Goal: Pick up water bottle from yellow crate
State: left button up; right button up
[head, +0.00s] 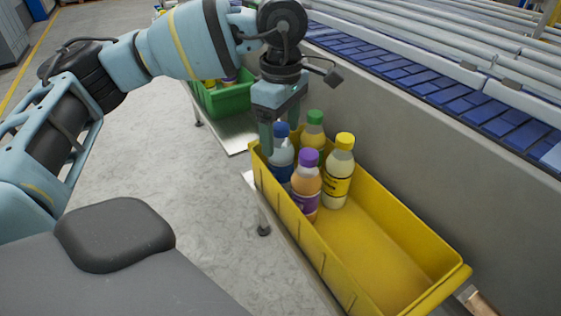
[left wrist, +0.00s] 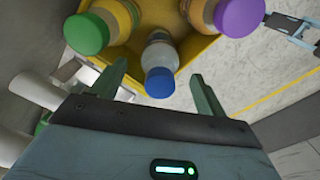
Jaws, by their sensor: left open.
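The yellow crate (head: 380,262) stands at the right, with several bottles grouped at its far end. The water bottle (head: 281,160), with a blue cap and clear body, stands upright in the far left corner. In the left wrist view the water bottle (left wrist: 160,62) shows with its blue cap between and ahead of the fingertips. My left gripper (head: 281,138) points down at the water bottle, open, with its fingers at cap height on either side. The left wrist view shows its two spread fingers (left wrist: 158,82). I cannot tell whether they touch the bottle. My right gripper is not clearly in view.
Close beside the water bottle stand a purple-capped bottle (head: 306,187), a yellow-capped bottle (head: 338,172) and a green-capped bottle (head: 314,132). The crate's near half is empty. A green crate (head: 224,99) stands behind, and a blue conveyor (head: 430,88) runs along the right.

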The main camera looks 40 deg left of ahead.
pick_arm(q)
jog(key=shift+f, duration=0.9)
jog(key=c, duration=1.6)
jog(key=shift+r, duration=0.15)
